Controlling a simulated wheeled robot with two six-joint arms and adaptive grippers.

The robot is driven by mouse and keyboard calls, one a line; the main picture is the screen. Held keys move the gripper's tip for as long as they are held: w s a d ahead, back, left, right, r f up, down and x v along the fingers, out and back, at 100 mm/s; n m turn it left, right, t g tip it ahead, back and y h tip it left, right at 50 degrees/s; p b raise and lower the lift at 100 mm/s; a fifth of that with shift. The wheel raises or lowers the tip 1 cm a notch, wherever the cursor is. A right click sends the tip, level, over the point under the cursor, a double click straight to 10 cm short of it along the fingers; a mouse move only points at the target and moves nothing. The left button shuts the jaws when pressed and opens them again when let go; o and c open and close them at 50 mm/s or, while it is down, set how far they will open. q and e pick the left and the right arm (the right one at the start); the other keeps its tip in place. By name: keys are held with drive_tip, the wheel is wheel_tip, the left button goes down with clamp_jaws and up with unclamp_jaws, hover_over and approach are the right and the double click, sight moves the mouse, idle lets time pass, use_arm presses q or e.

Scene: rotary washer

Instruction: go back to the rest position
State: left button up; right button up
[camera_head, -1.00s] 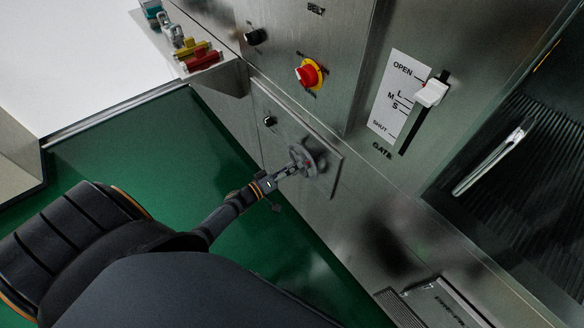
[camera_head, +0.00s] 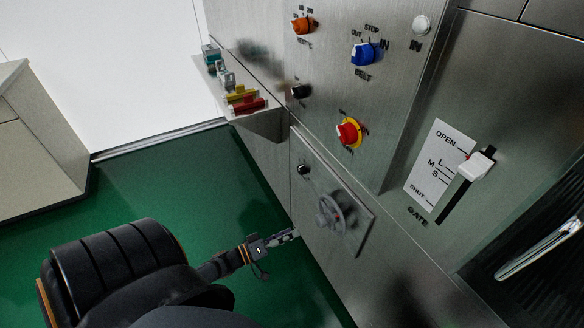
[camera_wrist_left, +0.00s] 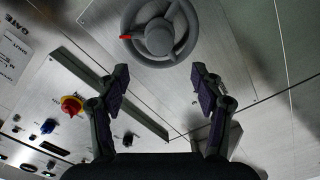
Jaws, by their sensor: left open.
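My left gripper (camera_head: 287,237) is in the head view, low and left of the machine's small lower panel, apart from it. In the left wrist view its two fingers (camera_wrist_left: 158,88) are spread wide with nothing between them. A grey handwheel (camera_head: 331,213) with a red mark is on that panel. It also shows in the left wrist view (camera_wrist_left: 159,38), beyond the fingertips and not touched by them. My right gripper is in neither view.
The steel machine front carries a red-yellow knob (camera_head: 348,132), a blue belt knob (camera_head: 365,54) and a white gate lever (camera_head: 474,166). A small shelf (camera_head: 262,121) with coloured padlocks juts out. The green floor (camera_head: 190,180) is open. A beige cabinet (camera_head: 40,150) stands left.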

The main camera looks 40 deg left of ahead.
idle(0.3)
use_arm(q)
drive_tip(key=s+a+f+g+y+p, duration=0.1)
drive_tip(key=s+a+f+g+y, duration=0.2)
drive_tip(key=f, duration=0.5)
drive_tip(key=s+a+f+g+y+p, duration=0.15)
drive_tip(key=s+f+y, duration=0.25)
drive_tip(key=f, duration=0.5)
drive_tip(key=s+d+f+m+g, duration=0.2)
drive_tip(key=s+f+g, duration=0.1)
drive_tip(key=s, duration=0.5)
drive_tip(key=s+d+f+m+g+p, duration=0.1)
drive_tip(key=s+d+f+m+g, duration=0.1)
drive_tip(key=s+f, duration=0.4)
drive_tip(key=s+d+f+m+g, duration=0.2)
drive_tip(key=s+d+f+g, duration=0.2)
drive_tip(key=s, duration=0.5)
drive_tip(key=shift+s+d+f+m+g+y, duration=0.15)
drive_tip(key=shift+s+f+m+g+y, duration=0.2)
drive_tip(key=shift+g, duration=0.6)
drive_tip(key=shift+w, duration=0.1)
